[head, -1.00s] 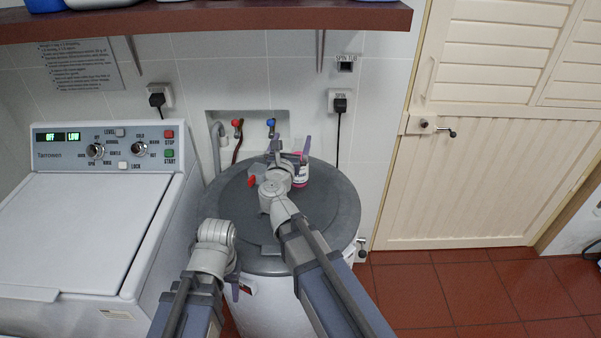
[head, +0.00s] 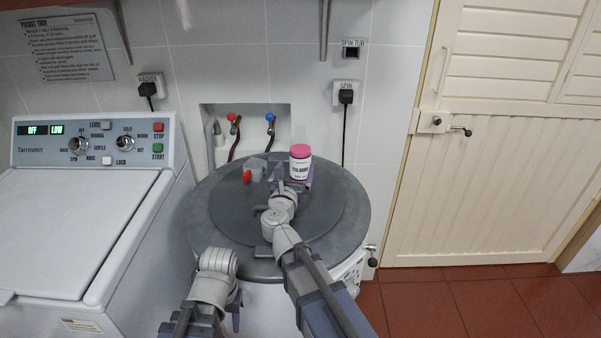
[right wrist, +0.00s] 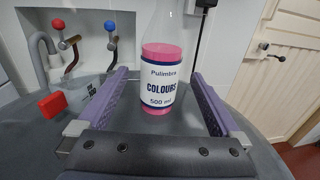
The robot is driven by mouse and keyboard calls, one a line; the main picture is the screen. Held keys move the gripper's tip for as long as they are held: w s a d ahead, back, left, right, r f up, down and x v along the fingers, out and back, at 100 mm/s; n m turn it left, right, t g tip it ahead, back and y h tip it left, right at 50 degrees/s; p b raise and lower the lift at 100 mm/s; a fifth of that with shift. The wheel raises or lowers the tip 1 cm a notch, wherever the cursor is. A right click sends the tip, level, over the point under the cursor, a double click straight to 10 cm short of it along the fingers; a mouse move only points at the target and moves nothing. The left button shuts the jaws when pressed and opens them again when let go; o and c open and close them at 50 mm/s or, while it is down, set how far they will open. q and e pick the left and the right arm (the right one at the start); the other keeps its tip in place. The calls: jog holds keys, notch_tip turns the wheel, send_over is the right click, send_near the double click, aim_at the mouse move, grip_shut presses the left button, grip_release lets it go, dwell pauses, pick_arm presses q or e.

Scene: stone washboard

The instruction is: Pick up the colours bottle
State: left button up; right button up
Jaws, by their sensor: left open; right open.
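The colours bottle (head: 300,166) is clear with pink contents and a white label. It stands upright on the grey round lid (head: 340,215) of the spin tub. In the right wrist view, the bottle (right wrist: 159,80) stands between the spread purple fingers of my right gripper (right wrist: 158,95), with a gap on each side. In the head view, my right gripper (head: 292,177) is low over the lid, at the bottle, partly hidden by its own wrist. My left gripper (head: 234,312) hangs at the tub's front edge, empty and mostly hidden by its arm.
Red (head: 231,117) and blue (head: 270,117) taps sit in a wall recess behind. A washer (head: 80,220) stands at left. The lid's right side is clear.

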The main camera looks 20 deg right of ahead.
aim_at(301, 154)
jog(key=shift+w, duration=0.1)
jog(key=shift+r+x, duration=0.2)
jog(key=shift+x, duration=3.65)
jog(key=shift+d, duration=0.1)
grip_shut()
